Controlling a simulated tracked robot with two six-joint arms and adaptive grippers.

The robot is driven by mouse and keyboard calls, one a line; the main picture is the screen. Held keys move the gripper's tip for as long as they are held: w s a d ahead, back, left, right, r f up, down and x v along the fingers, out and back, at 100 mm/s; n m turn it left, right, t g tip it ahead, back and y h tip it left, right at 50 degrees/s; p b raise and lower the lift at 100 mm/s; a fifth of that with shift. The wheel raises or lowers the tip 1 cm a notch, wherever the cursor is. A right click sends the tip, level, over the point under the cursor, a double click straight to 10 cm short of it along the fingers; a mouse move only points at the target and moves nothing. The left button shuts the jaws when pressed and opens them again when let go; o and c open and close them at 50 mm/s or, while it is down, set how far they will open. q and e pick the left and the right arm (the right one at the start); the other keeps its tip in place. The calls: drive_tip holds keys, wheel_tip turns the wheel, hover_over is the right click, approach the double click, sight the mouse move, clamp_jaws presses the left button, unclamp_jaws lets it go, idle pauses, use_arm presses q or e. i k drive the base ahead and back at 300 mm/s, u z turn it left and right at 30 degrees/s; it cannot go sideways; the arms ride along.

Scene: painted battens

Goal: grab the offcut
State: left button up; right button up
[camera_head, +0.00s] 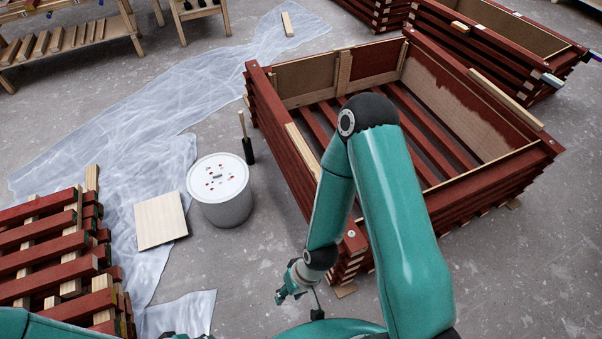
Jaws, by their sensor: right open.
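A pale square wooden board (160,220) lies on the plastic sheet left of the white bucket. A small pale wood block (287,24) lies at the far end of the sheet. I cannot tell which of these is the offcut. My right gripper (282,296) is open and empty over the bare floor, below and right of the bucket, apart from both pieces. My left arm enters at the bottom left. Only a small grey part at the bottom edge may be my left gripper (185,336); its jaws are hidden.
A white bucket (221,204) stands beside a dark-bristled brush (247,151). A large red slatted crate (283,148) fills the centre right, near my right arm. Stacked red battens (45,245) stand at left. Crumpled plastic sheet (130,130) covers floor. Bare floor lies between bucket and crate.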

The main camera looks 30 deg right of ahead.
sight(310, 161)
drive_tip(key=z, duration=0.15)
drive_tip(key=i, duration=0.9)
drive_tip(key=u, duration=0.05)
